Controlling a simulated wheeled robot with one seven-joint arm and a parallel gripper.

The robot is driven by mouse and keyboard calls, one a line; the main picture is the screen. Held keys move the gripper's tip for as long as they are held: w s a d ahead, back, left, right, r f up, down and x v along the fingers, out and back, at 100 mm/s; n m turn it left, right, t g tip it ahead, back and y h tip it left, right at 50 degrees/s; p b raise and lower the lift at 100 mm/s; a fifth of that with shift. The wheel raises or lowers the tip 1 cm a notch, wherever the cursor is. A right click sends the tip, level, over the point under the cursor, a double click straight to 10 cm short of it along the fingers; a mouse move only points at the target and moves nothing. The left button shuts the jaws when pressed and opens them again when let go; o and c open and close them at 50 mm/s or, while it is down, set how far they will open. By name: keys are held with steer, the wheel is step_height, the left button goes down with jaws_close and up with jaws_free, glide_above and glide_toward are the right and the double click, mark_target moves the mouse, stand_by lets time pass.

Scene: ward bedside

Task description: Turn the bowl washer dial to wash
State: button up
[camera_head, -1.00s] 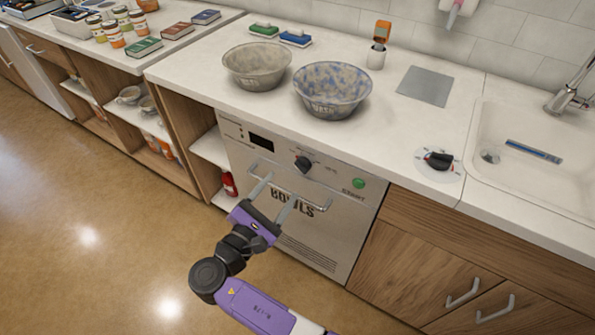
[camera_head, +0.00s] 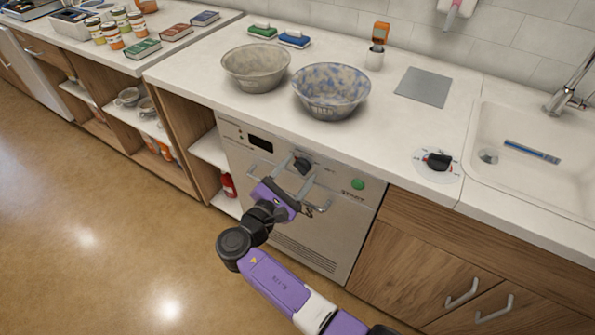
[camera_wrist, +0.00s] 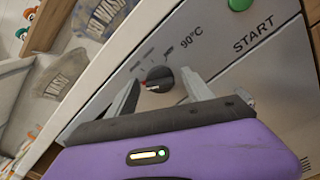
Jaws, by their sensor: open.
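The bowl washer (camera_head: 285,245) is a steel front under the counter. Its black dial (camera_head: 302,165) sits on the upper panel, between a dark display (camera_head: 261,144) and the green start button (camera_head: 358,184). In the wrist view the dial (camera_wrist: 158,79) has a red mark on its left side, and several small labels arc above it, one reading 90°C. My gripper (camera_head: 296,170) is open in front of the panel. In the wrist view its two fingers (camera_wrist: 160,92) stand either side of the dial; I cannot tell whether they touch it.
A bar handle (camera_head: 322,200) crosses the washer front just below the dial, close to my gripper. Two bowls (camera_head: 256,68) (camera_head: 331,92) stand on the counter above.

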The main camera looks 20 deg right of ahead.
jaws_close()
steer(key=shift+f, duration=0.1)
steer(key=m+b, duration=0.4)
steer(key=m, duration=0.1)
steer(key=m+b, duration=0.2)
steer(key=m, duration=0.1)
steer(key=shift+s+f+b, duration=0.1)
steer(key=shift+f+b, duration=0.2)
steer(key=shift+b, duration=0.1)
steer(key=m+b, duration=0.4)
steer(key=m, duration=0.1)
steer(key=shift+m+b, duration=0.3)
steer(key=shift+b, duration=0.1)
steer(key=shift+m+b, duration=0.95)
steer(key=shift+m, duration=0.05)
steer(key=shift+r, duration=0.1)
